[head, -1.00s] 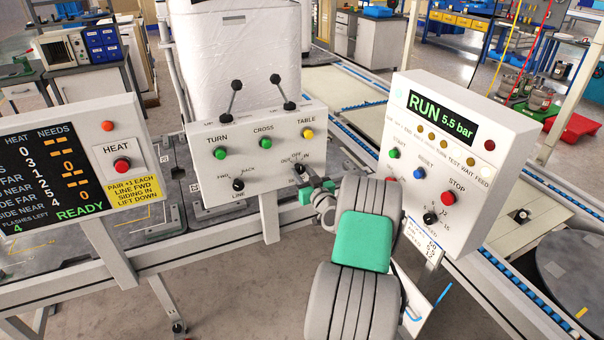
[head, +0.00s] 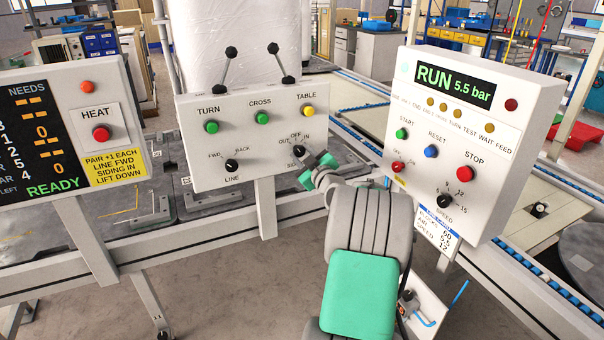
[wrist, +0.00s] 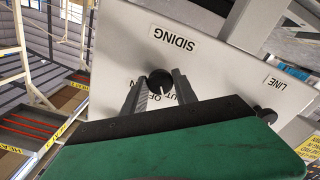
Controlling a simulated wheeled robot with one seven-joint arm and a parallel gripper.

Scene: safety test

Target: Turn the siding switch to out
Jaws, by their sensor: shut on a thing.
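The siding switch (head: 299,150) is a small black knob at the lower right of the white middle panel (head: 240,180). Lettering OUT, OFF and IN arches above it, and the SIDING label below it is partly covered by my gripper (head: 311,163). In the wrist view, the siding switch (wrist: 160,82) sits between the two grey fingertips of my gripper (wrist: 159,88), which are shut on it from both sides. A pale mark on the knob faces the lettering; I cannot tell exactly which position it points to. The fingers hide part of the lettering.
The same panel has the black LINE knob (head: 232,165), TURN, CROSS and TABLE buttons and two upright levers. The RUN panel (head: 455,150), with STOP and other controls, stands close on the right. The HEAT panel (head: 100,130) stands on the left.

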